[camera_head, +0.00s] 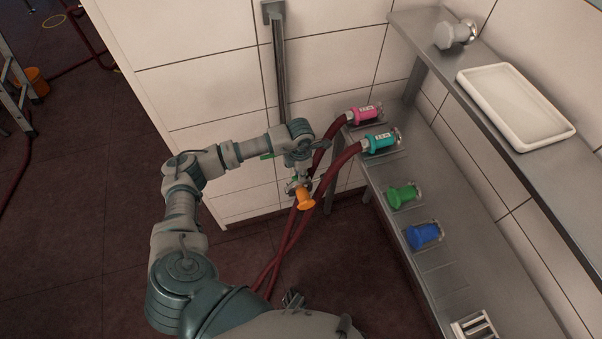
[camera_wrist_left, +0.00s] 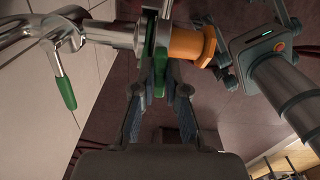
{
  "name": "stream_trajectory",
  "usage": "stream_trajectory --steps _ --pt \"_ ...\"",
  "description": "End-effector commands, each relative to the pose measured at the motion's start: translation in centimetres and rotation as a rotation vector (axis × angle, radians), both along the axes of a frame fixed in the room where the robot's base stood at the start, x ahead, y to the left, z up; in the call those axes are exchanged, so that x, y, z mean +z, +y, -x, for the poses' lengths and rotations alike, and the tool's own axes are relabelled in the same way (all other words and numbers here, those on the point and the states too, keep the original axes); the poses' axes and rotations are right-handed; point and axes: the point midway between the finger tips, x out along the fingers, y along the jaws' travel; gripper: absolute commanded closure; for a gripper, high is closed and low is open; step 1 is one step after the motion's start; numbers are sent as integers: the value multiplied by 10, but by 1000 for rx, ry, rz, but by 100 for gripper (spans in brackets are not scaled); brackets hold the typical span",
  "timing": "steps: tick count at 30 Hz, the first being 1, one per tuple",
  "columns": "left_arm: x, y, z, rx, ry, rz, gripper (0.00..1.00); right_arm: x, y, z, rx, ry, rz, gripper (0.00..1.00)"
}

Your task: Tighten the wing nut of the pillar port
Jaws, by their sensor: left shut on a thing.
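My left gripper (camera_head: 297,178) reaches down to the pillar port in the head view. The port ends in an orange fitting (camera_head: 305,198), which shows large in the left wrist view (camera_wrist_left: 188,45). In that view steel pipework (camera_wrist_left: 105,35) comes in from the left with a green-handled lever (camera_wrist_left: 65,92). My left gripper's fingers (camera_wrist_left: 160,85) are closed on the wing nut, just left of the orange fitting.
Dark red hoses run up to the pink coupling (camera_head: 364,114) and teal coupling (camera_head: 381,142) on the steel bench (camera_head: 440,270). Green (camera_head: 403,195) and blue (camera_head: 423,236) couplings stand on the bench. A white tray (camera_head: 515,103) lies on the upper shelf.

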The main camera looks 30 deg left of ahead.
Motion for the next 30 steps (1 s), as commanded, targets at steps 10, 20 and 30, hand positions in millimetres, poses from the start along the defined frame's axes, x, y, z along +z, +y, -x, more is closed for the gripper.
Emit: stream_trajectory --steps 10,20,30 --pt "0 2 0 -26 0 -5 100 2 0 -2 0 -3 -1 100" --pt "1 2 0 -25 -1 -4 62 3 0 -2 0 -2 0 100" --pt "4 1 -1 -26 -2 -1 62 3 -1 0 0 0 1 100"
